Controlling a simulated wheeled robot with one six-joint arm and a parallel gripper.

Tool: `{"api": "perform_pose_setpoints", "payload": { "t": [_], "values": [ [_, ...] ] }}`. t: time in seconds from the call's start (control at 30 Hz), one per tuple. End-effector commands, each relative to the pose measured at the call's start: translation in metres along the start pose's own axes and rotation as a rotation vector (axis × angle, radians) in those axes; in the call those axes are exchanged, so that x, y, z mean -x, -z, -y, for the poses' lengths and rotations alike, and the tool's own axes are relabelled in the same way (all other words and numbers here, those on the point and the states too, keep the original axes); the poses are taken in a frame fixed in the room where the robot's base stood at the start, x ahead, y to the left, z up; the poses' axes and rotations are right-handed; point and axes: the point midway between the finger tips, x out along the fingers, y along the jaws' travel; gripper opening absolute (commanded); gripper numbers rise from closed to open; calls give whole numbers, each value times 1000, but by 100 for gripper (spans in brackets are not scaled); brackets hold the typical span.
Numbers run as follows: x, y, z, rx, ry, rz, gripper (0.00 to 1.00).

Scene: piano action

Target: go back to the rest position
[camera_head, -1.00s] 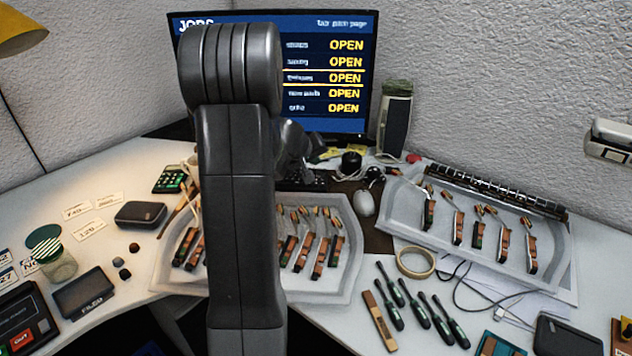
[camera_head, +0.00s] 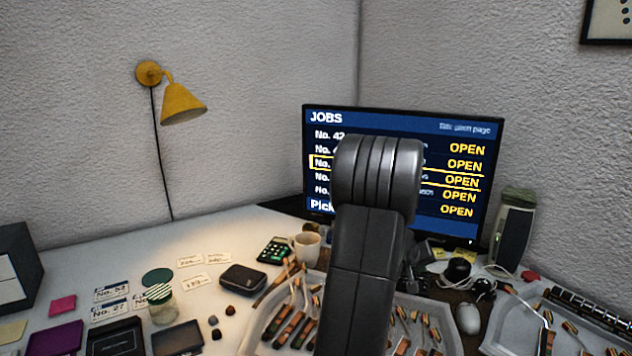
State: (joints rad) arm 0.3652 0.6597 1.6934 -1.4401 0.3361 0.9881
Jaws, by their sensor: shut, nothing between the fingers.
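My arm (camera_head: 365,250) rises through the middle of the view, with its rounded grey joint in front of the monitor. My gripper is not visible; the arm hides what is behind it. A light tray (camera_head: 258,335) with several piano action parts lies on the desk behind and on both sides of the arm. The arm covers the tray's middle.
The monitor (camera_head: 330,118) shows a job list. A speaker (camera_head: 513,232) stands to its right. A mug (camera_head: 305,247), calculator (camera_head: 275,250), jar (camera_head: 160,305) and black case (camera_head: 243,279) stand left of the arm. A second tray (camera_head: 497,335) is at right.

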Motion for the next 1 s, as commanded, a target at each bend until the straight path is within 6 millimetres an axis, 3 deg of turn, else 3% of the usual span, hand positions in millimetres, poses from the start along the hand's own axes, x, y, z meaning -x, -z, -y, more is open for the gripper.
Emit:
{"api": "perform_pose_setpoints", "payload": {
  "t": [0.43, 1.0],
  "values": [
    [38, 28, -28, 0, 1, -1, 0],
    [35, 25, -24, 0, 2, 1, 0]
  ]
}}
